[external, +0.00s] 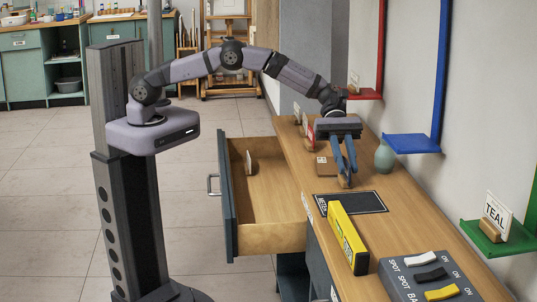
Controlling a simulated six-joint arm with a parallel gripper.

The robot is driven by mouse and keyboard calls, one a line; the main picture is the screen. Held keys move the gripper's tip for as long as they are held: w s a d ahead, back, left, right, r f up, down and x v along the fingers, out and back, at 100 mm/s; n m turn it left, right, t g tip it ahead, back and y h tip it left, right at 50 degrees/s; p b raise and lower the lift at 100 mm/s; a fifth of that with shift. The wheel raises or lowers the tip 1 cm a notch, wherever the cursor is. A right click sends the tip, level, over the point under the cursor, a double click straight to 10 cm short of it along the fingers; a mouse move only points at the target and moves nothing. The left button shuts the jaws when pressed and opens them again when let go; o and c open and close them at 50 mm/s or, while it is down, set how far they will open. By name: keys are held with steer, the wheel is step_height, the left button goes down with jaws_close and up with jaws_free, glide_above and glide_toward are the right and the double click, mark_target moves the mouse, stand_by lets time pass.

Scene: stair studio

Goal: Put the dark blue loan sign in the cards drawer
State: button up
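My gripper (345,183) points down over the wooden counter, its fingertips just behind a black mat (349,202). Its two fingers look close together at the tips, and I cannot tell whether anything is between them. I cannot clearly make out the dark blue loan sign. An open drawer (275,239) with a dark grey front juts out from the counter on the left. A small white card in a wooden block (249,163) stands inside it near the back. The drawer's label is not readable, so I cannot confirm that it is the cards drawer.
The counter holds a yellow box (347,238), a switch panel (408,284), a teal vase (384,158) and a small brown block (325,167). Red (364,94), blue (412,144) and green (482,237) shelves line the wall; a TEAL sign (497,214) stands on the green one.

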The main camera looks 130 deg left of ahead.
jaws_close()
step_height(320, 180, up, 10)
steer(key=shift+r+b, duration=0.1)
steer(key=shift+b, duration=0.25)
